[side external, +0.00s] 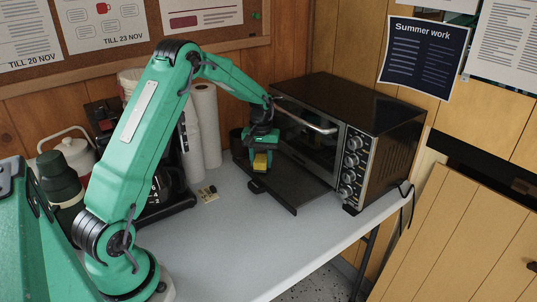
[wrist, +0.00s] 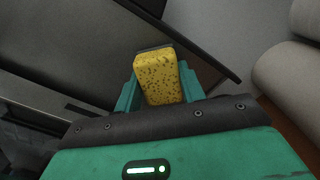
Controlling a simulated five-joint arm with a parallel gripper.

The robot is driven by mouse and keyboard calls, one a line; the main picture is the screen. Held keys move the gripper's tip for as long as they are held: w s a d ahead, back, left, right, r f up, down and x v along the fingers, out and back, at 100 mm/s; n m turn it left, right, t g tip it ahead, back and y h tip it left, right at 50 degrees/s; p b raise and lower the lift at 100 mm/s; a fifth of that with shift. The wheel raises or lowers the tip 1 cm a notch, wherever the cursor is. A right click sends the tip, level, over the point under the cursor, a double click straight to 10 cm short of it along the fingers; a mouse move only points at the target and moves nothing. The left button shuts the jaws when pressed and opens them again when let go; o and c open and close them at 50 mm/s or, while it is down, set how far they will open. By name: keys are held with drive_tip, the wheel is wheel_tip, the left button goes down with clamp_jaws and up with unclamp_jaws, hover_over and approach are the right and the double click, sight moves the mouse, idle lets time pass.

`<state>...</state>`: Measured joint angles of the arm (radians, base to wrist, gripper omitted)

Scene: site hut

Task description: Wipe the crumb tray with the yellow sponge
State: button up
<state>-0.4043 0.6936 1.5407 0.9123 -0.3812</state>
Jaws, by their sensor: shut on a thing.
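The yellow sponge (side external: 261,161) is held in my gripper (side external: 260,163), in front of the toaster oven. In the wrist view the sponge (wrist: 160,78) sits between the two green fingers of my gripper (wrist: 160,82), which are shut on it. The dark crumb tray (side external: 292,187) sticks out from under the oven's front, on the grey table. In the wrist view the tray (wrist: 210,66) shows as a dark sheet with a rim, behind the sponge. The sponge is over the tray's left part; I cannot tell whether it touches the tray.
The black toaster oven (side external: 386,140) stands right of my gripper, with a door handle (side external: 306,116) near my arm. White paper rolls (side external: 206,125) and a coffee maker (side external: 165,195) stand to the left. The table front (side external: 235,240) is clear.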

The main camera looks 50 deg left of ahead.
drive_tip(key=shift+r, duration=3.75)
